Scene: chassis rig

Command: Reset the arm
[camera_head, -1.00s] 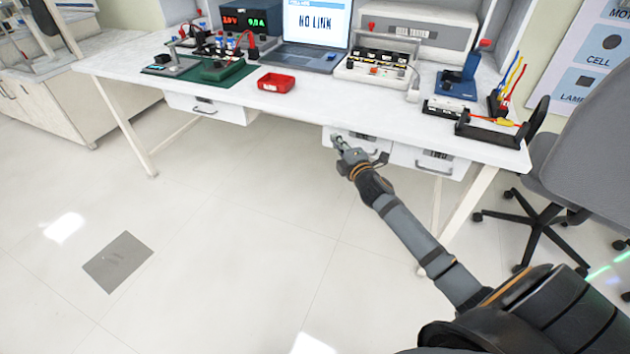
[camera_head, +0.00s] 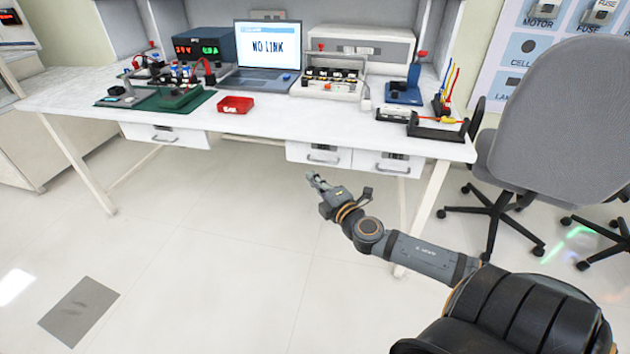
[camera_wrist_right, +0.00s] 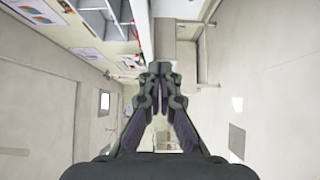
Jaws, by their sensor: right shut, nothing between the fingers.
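My right arm reaches in from the lower right of the head view. Its gripper (camera_head: 316,180) hangs in free air in front of the workbench (camera_head: 262,132) and below the level of its top. In the right wrist view the two fingers of the right gripper (camera_wrist_right: 159,72) are closed together, with nothing held between them. The gripper is apart from the bench drawers (camera_head: 345,158). My left gripper shows in neither view.
The bench carries a laptop (camera_head: 268,52), a red tray (camera_head: 235,105), a green board (camera_head: 172,100), a power supply (camera_head: 198,46) and a blue device (camera_head: 404,92). A grey chair (camera_head: 560,120) stands at the right. Open floor (camera_head: 210,250) lies before the bench.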

